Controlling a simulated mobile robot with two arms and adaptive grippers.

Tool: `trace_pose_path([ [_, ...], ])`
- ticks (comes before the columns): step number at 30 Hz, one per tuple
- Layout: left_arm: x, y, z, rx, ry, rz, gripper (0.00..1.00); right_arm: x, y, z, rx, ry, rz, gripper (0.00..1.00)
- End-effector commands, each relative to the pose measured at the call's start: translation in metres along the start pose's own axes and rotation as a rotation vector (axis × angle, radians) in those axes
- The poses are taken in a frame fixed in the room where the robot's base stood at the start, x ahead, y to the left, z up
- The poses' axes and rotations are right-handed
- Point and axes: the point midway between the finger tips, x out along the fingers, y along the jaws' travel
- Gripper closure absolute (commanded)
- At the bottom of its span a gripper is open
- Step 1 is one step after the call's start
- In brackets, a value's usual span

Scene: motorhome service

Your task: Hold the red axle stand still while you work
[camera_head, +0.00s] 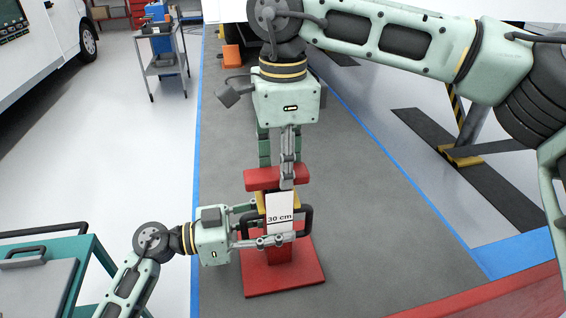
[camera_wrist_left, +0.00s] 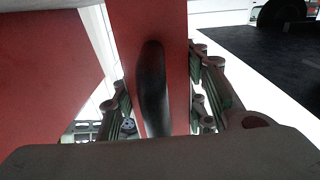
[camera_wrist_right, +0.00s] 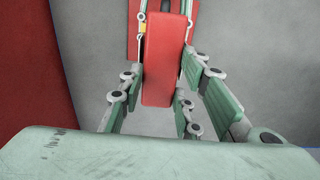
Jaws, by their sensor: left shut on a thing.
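The red axle stand (camera_head: 310,266) stands upright on the grey floor strip, with a flat base, a red top block (camera_head: 262,179), black side handles (camera_head: 308,220) and a "30 cm" card on its front. My left gripper (camera_head: 268,240) comes from the left, low on the stand, shut on a black handle. In the left wrist view this handle (camera_wrist_left: 153,90) is between the fingers, before the red column. My right gripper (camera_head: 277,172) points down at the top. In the right wrist view its fingers straddle the red block (camera_wrist_right: 163,65); I cannot tell whether both touch it.
A teal cart (camera_head: 95,255) stands at the lower left. A red edge (camera_head: 510,300) crosses the lower right. A lift post (camera_head: 470,130) with a yellow-and-black base stands at the right. A grey trolley (camera_head: 165,65) is at the back left. Floor around the stand is clear.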

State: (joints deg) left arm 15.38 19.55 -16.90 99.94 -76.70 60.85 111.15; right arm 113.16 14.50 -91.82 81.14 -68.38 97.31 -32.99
Motion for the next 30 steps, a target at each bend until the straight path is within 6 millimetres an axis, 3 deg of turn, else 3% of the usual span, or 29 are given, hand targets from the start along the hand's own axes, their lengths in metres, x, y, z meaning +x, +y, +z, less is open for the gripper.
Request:
trace_pose_path([
  [9,0.0,-0.001,0.0,0.0,0.0,-0.002,1.0,0.0,0.0,0.0,0.0,0.0,0.0,1.0],
  [17,0.0,-0.001,0.0,0.0,0.0,-0.002,1.0,-0.002,0.0,0.0,0.0,0.0,0.0,1.0],
  [24,0.0,-0.001,0.0,0.0,-0.001,-0.002,1.0,-0.033,0.0,0.001,0.001,-0.002,-0.003,1.0],
  [30,0.0,-0.001,0.001,-0.001,-0.002,-0.002,1.0,-0.037,0.0,0.001,0.0,-0.002,-0.001,1.0],
])
